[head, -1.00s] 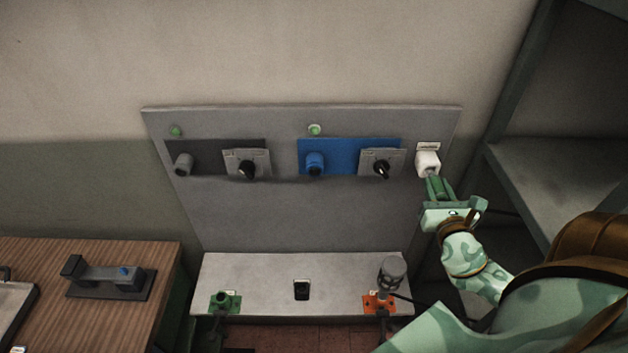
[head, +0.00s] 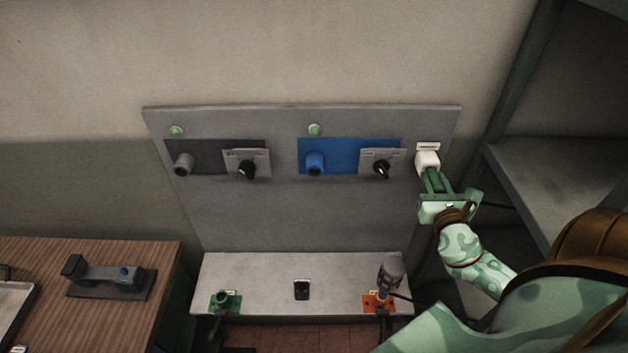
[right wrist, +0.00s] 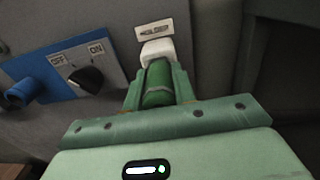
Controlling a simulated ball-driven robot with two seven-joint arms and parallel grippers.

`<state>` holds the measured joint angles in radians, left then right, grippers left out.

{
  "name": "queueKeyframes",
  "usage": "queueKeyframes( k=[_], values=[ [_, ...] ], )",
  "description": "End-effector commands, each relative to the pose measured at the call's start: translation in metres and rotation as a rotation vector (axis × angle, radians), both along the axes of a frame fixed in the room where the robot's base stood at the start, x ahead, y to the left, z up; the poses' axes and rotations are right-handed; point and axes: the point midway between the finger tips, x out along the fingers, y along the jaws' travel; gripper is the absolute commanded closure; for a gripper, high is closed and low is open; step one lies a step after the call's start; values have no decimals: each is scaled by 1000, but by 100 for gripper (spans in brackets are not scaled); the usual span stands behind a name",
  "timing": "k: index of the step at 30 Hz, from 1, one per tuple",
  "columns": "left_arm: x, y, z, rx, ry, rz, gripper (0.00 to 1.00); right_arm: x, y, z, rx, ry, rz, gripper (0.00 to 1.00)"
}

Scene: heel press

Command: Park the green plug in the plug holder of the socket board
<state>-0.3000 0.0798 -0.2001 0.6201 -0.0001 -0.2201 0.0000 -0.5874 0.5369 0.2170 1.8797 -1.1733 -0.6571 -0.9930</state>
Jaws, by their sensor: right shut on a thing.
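The green plug (right wrist: 157,85) is held between the two fingers of my right gripper (right wrist: 160,92), seen in the right wrist view. The plug holder (head: 428,160) is the white block at the right end of the grey socket board (head: 320,215); it also shows in the right wrist view (right wrist: 157,49). My right gripper (head: 435,181) is just below and in front of the holder. The plug's far end meets the holder's front; how deep it sits inside is hidden. My left gripper is not in view.
The board carries a grey socket (head: 183,164), a blue socket (head: 314,163) and two black rotary switches. A grey plug (head: 390,270) stands at an orange mount (head: 379,302) on the ledge (head: 250,275) below. A dark shelf (head: 545,190) is close on the right.

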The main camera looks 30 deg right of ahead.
Motion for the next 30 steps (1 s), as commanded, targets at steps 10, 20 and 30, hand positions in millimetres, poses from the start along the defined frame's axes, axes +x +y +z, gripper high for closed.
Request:
queueKeyframes(
  k=[10,20,30],
  values=[
    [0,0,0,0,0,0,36,3,-2,0,0,0,0,48],
    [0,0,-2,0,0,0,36,-4,2,-2,1,2,0,48],
    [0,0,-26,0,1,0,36,-74,44,-6,2,5,-2,48]
  ],
)
